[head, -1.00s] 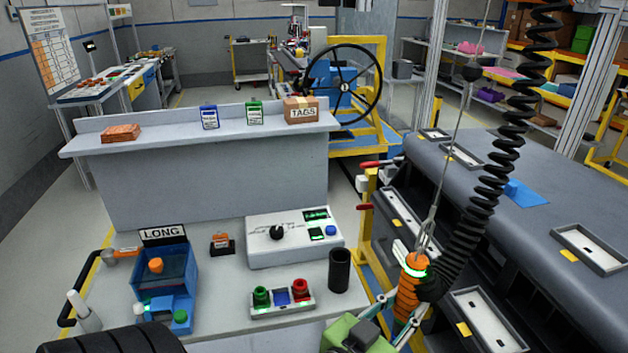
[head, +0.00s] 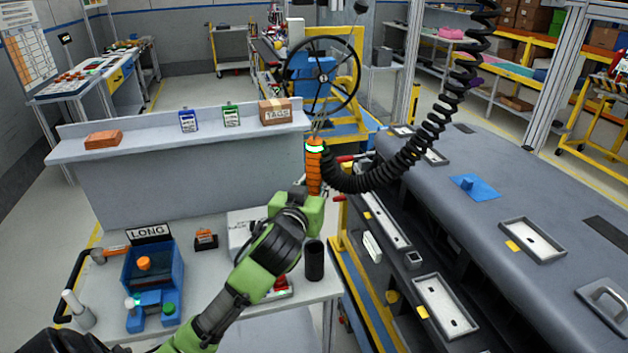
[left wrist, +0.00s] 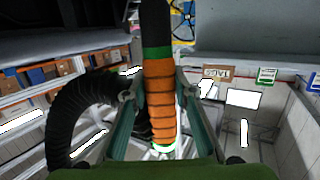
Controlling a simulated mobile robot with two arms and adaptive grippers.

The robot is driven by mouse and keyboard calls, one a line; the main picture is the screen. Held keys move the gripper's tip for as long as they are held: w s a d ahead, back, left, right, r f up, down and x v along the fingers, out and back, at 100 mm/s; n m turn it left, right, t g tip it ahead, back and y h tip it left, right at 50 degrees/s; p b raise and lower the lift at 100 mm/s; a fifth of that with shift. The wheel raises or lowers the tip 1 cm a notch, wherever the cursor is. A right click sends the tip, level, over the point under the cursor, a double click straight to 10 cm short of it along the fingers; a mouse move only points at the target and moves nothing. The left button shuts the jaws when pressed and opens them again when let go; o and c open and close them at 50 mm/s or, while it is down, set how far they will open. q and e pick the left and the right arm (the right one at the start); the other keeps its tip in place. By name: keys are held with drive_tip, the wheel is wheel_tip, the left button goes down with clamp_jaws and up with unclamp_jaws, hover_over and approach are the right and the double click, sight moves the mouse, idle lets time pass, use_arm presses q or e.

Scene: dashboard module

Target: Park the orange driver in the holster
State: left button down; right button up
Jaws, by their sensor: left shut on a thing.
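The orange driver (head: 314,170) hangs upright from a cable, with a black coiled hose joined near its top and a lit green ring. My left gripper (head: 312,192) is shut on its orange ribbed body. The left wrist view shows the driver (left wrist: 160,100) between the two fingers (left wrist: 154,97). A black upright tube (head: 315,262), which looks like the holster, stands at the bench's right side. In the head view the driver appears above it, apart from it; the distance in depth is unclear. The driver's lower end is hidden by my gripper. My right gripper is not in view.
My left arm covers much of the control box (head: 242,228) and the button unit (head: 281,284). A blue LONG bin (head: 152,265) stands at left. The grey dashboard module (head: 470,150) lies to the right, and the coiled hose (head: 415,145) arches over it.

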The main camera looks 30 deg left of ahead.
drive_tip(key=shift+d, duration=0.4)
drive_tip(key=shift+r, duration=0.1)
use_arm(q)
drive_tip(key=shift+r+p, duration=0.1)
drive_tip(key=shift+p, duration=0.2)
drive_tip(key=shift+f+b, duration=2.4)
drive_tip(key=shift+f, duration=1.1)
wheel_tip(320, 180, down, 9)
drive_tip(key=b, duration=0.6)
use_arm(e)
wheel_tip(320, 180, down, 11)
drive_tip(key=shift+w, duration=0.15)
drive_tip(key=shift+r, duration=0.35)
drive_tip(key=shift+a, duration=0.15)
use_arm(q)
drive_tip(key=shift+f, duration=0.2)
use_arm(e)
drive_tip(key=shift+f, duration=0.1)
